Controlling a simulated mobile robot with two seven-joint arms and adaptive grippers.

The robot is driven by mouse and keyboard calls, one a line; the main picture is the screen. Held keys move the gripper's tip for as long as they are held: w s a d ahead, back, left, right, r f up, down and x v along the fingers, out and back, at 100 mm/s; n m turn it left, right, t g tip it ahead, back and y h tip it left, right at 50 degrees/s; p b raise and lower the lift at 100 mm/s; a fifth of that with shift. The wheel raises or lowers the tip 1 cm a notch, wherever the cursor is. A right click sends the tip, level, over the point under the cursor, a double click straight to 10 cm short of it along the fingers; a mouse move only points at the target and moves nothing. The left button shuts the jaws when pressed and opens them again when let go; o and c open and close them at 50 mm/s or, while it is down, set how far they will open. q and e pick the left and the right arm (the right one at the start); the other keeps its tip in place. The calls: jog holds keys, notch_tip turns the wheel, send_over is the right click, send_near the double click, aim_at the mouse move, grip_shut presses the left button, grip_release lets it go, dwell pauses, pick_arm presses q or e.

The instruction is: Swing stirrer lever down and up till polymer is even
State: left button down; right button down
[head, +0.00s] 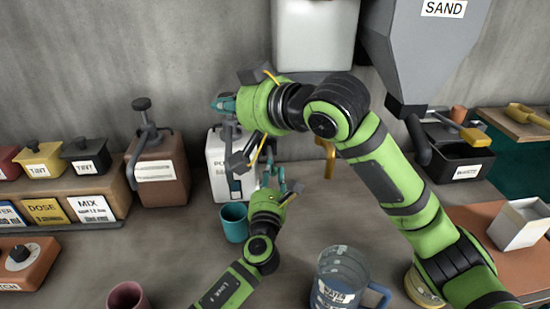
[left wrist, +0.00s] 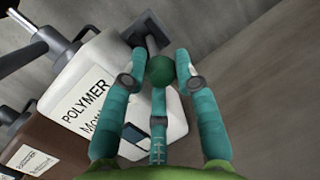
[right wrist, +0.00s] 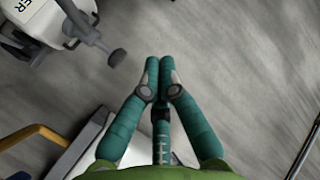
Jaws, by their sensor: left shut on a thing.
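The white polymer container (head: 218,185) stands against the back of the bench, its label partly hidden in the head view. It also shows in the left wrist view (left wrist: 155,105), where the label reads POLYMER. My left gripper (head: 275,180) is at its right side. In the left wrist view (left wrist: 161,62) its fingers close around a green ball knob (left wrist: 159,71), which I take to be the lever's end. My right gripper (head: 222,104) is above the container, fingertips together and empty in the right wrist view (right wrist: 160,68). The polymer inside is hidden.
A teal cup (head: 235,222) stands in front of the container. A brown canister (head: 160,180) is to its left. A clear water jug (head: 338,280) and a pink cup (head: 128,296) are near the front. My right arm crosses the right half of the bench.

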pick_arm(q)
jog(key=shift+w+a, duration=0.1)
jog(key=shift+a, duration=0.05)
pick_arm(e)
jog(key=w+d+f+m+h, duration=0.3)
jog(key=d+f+m+h, duration=0.2)
jog(key=d+f+h, duration=0.45)
pick_arm(q)
jog(key=shift+r, duration=0.1)
pick_arm(e)
jog(key=w+a+f+y, duration=0.1)
jog(key=w+a+f, duration=0.1)
jog(key=w+f, duration=0.4)
jog(key=shift+w+f+t, duration=0.4)
jog(key=shift+f, duration=0.85)
